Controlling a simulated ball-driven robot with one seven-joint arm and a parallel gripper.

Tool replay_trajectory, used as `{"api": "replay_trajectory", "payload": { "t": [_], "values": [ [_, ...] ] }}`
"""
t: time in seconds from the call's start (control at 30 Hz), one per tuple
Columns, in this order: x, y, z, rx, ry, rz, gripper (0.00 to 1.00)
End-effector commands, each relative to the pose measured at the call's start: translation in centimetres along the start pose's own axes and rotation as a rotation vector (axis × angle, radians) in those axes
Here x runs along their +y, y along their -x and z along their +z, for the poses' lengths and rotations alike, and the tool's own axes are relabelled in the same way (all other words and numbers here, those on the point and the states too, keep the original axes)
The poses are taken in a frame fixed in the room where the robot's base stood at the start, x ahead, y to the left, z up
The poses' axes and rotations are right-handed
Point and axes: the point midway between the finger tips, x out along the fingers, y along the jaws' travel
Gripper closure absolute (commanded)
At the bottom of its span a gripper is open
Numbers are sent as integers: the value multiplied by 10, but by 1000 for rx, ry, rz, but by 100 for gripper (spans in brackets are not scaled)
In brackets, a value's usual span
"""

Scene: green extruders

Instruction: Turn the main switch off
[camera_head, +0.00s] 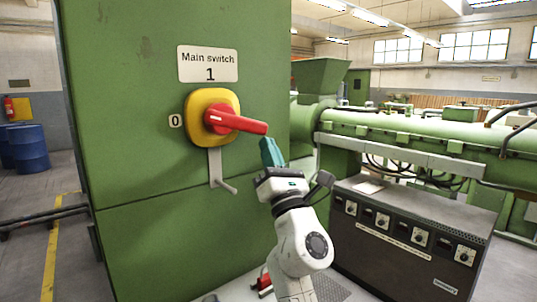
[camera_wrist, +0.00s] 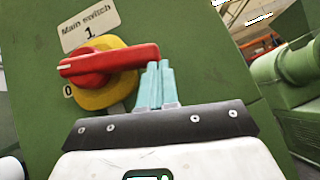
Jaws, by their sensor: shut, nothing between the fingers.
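The main switch is a red handle (camera_head: 236,122) on a yellow plate (camera_head: 196,104), fixed to a green cabinet. The handle lies nearly level, pointing right and slightly down in the head view. A label (camera_head: 208,64) above reads "Main switch" and "1", and a "0" tag (camera_head: 175,121) sits left of the plate. My gripper (camera_head: 271,150) is shut and empty, just right of and below the handle's free end. In the wrist view the shut teal fingers (camera_wrist: 156,85) stand by the handle's right end (camera_wrist: 150,55); I cannot tell whether they touch it.
A grey lever (camera_head: 222,185) sticks out below the switch. The green cabinet (camera_head: 140,160) fills the left. A control box with several knobs (camera_head: 405,235) and a green extruder (camera_head: 420,135) stand at right. Blue barrels (camera_head: 27,147) stand far left.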

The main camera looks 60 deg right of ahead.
Motion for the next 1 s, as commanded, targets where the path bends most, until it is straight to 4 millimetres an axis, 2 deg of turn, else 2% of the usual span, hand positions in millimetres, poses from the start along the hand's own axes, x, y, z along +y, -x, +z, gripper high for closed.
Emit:
{"api": "replay_trajectory", "payload": {
  "t": [0.7, 1.0],
  "values": [
    [-6, -12, 12, -1, 118, 118, 100],
    [-7, -19, 19, 0, 117, 116, 100]
  ]
}}
